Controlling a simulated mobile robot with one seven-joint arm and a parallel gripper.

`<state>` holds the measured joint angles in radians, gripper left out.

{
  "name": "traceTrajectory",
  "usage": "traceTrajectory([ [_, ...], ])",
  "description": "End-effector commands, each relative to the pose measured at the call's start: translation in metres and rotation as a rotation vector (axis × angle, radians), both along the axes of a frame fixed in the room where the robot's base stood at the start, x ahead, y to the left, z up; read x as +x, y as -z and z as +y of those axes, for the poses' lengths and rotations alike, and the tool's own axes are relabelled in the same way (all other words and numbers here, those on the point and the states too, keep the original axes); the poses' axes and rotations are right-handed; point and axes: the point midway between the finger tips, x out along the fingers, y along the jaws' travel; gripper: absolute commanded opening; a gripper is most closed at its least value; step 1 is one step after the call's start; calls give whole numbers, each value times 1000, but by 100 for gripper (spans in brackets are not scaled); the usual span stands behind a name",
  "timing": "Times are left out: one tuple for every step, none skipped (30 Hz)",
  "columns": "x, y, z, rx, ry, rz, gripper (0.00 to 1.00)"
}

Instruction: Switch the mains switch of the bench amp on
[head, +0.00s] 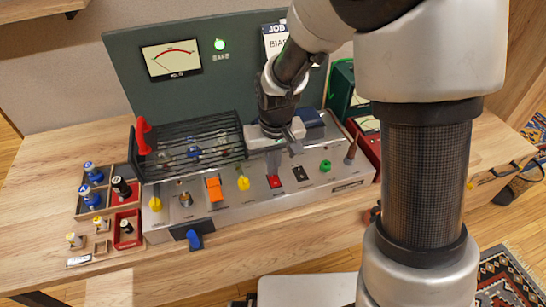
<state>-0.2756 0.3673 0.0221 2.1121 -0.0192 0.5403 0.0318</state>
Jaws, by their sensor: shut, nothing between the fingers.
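The bench amp (232,208) is a grey sloped chassis on the wooden bench, with a row of controls along its front. A red switch (275,182) sits right of centre in the row. A small black and red control (300,174) is to its right. No label that names the mains switch is readable. I cannot tell whether the fingertips touch the switch. The switch's position, on or off, is too small to tell.
A black wire cage with a red handle (142,136) covers the amp's left top. An orange lever (215,189), yellow knobs (243,183) and a green knob (325,165) share the front. Trays with tubes (106,172) stand left. A meter (171,60) and green lamp (219,44) are behind.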

Motion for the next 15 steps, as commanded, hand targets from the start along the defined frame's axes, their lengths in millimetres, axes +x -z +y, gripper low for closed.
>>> traceTrajectory([
  [0,3,0,0,0,1,0],
  [0,4,0,0,0,0,0],
  [0,5,0,0,0,0,0],
  [1,5,0,0,0,0,0],
  [1,5,0,0,0,0,0],
  [1,5,0,0,0,0,0],
  [1,5,0,0,0,0,0],
  [1,5,0,0,0,0,0],
  [1,5,0,0,0,0,0],
  [1,5,0,0,0,0,0],
  [1,5,0,0,0,0,0],
  [1,5,0,0,0,0,0],
  [1,7,0,0,0,0,0],
  [2,11,1,0,0,1,0],
  [3,10,1,0,0,1,0],
])
